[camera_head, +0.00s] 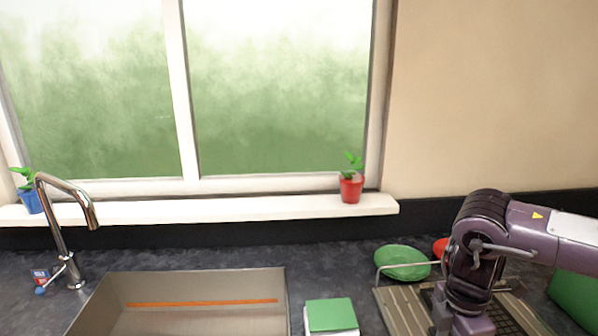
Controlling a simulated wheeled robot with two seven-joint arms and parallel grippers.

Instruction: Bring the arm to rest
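My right arm (548,228), purple and grey, comes in from the right edge. It bends down at the wrist over a dish rack (400,312). My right gripper (468,322) points downward at the bottom edge of the head view. Its fingertips are not clearly visible, so I cannot tell whether it is open or holds anything. My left gripper and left arm are not in view.
A green plate (402,262) and a partly hidden red item (440,248) stand by the rack. A green-topped block (331,315) lies between rack and sink (200,283). A faucet (62,225) rises at left. Potted plants (351,186) stand on the windowsill (220,210).

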